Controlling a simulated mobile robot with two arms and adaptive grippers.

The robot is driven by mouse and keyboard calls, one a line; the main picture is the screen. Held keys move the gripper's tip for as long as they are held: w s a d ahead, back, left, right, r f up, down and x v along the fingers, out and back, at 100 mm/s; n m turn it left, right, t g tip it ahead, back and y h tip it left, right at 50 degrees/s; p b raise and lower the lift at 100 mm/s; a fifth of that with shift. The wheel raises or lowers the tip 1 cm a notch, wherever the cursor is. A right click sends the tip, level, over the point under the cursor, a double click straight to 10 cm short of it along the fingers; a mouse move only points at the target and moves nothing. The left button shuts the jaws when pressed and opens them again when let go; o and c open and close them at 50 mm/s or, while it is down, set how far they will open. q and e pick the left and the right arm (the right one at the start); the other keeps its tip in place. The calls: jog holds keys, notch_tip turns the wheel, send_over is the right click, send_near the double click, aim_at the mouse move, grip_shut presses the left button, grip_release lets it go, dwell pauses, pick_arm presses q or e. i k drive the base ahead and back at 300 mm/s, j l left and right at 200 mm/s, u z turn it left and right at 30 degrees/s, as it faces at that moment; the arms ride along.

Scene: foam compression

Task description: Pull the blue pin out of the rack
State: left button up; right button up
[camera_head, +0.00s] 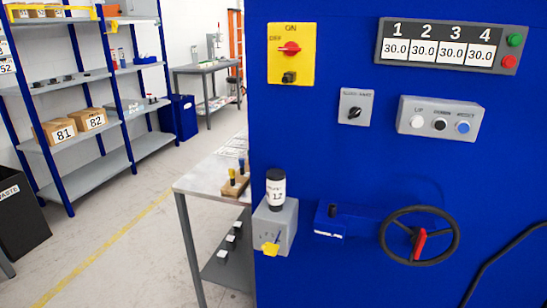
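A small wooden rack (235,188) stands on the grey table beside the blue machine. A blue pin (241,166) stands upright in the rack, at its far right end. A second pin, yellow and dark (231,176), stands nearer and to the left. The lower parts of both pins are hidden in the rack or too small to make out. Neither of my grippers shows in the head view, so nothing of mine is seen near the rack.
The blue machine (340,265) fills the right side, close to the rack, with a handwheel (419,236) and a grey box (289,228) bearing a black-capped container (276,190). The table (203,180) has bare room left of the rack. Shelves (100,168) stand far left.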

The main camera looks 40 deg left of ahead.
aim_at(241, 161)
jog(key=j+z, duration=0.2)
jog(key=j, duration=1.25)
jog(key=j+z, duration=0.15)
jog(key=j, duration=1.25)
